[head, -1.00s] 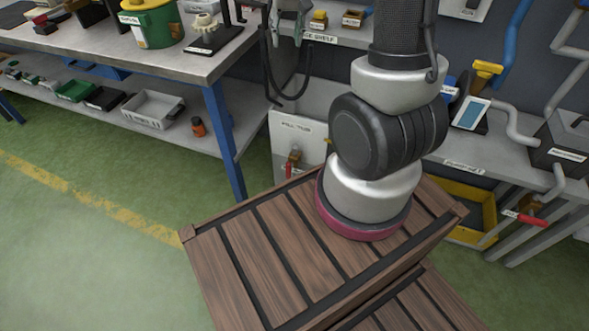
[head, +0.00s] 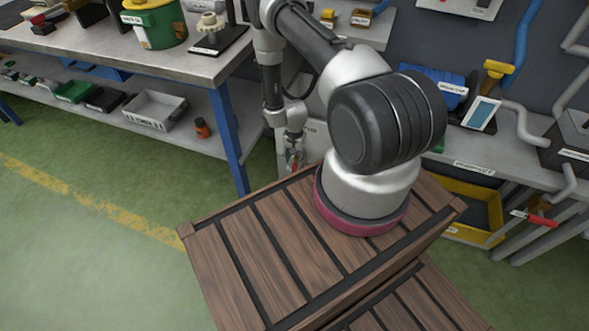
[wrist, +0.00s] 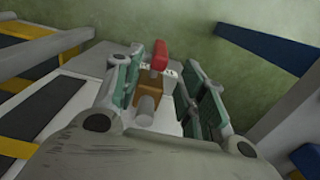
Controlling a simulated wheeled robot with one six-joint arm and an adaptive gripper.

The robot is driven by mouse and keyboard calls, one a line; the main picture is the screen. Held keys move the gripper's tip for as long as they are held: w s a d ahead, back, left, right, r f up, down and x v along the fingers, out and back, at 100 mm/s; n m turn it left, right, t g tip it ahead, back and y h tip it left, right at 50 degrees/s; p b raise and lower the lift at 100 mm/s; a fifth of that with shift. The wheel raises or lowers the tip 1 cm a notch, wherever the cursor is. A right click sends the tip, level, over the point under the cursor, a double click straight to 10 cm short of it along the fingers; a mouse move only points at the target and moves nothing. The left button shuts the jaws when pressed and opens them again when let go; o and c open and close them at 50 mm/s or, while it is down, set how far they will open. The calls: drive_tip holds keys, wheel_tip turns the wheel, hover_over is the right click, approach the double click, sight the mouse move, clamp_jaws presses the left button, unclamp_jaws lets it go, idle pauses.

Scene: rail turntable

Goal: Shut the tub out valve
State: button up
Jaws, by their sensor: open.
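The valve with a red handle (wrist: 160,54) and a brass body (wrist: 149,90) shows in the middle of the wrist view. A grey stub (wrist: 146,108) points toward the camera from the body. My gripper (wrist: 157,78) is open, with one green-padded finger on each side of the valve. Whether a finger touches it cannot be told. In the head view my gripper (head: 292,153) is low beside the workbench leg, in front of the white tub (head: 312,142). It hides most of the valve there.
A wooden slatted crate top (head: 270,245) fills the lower middle. The workbench with a blue leg (head: 229,140) stands left of my gripper. Another red handle (head: 535,219) is on a pipe at the right, near a yellow bin (head: 470,208). Green floor at the left is clear.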

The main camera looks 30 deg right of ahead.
sight(295, 165)
wheel_tip(295, 165, down, 7)
drive_tip(key=shift+s+f, duration=0.1)
drive_tip(key=shift+f, duration=0.1)
clamp_jaws()
